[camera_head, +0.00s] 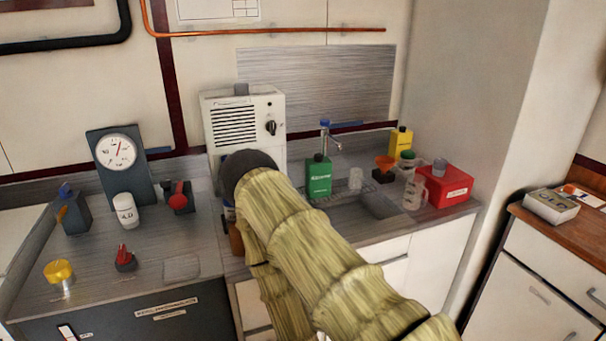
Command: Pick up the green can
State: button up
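A green can (318,178) with a pale label and a dark cap stands upright on the metal counter, at the left edge of the sink. It looks fully clear of my arm. My arm, in a yellowish ribbed sleeve, rises from the lower right to a dark rounded end left of the green can. My gripper's fingers do not show; they seem hidden behind or below that end. I cannot see whether they hold anything.
A tap (330,140) stands behind the green can, and a clear cup (356,178) to its right. Further right are a yellow bottle (401,143), a clear jug (414,194) and a red box (447,189).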

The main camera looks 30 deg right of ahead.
aim_at(318, 169)
jog(key=u, duration=2.8)
jog(key=k, duration=1.65)
jog(key=z, duration=2.15)
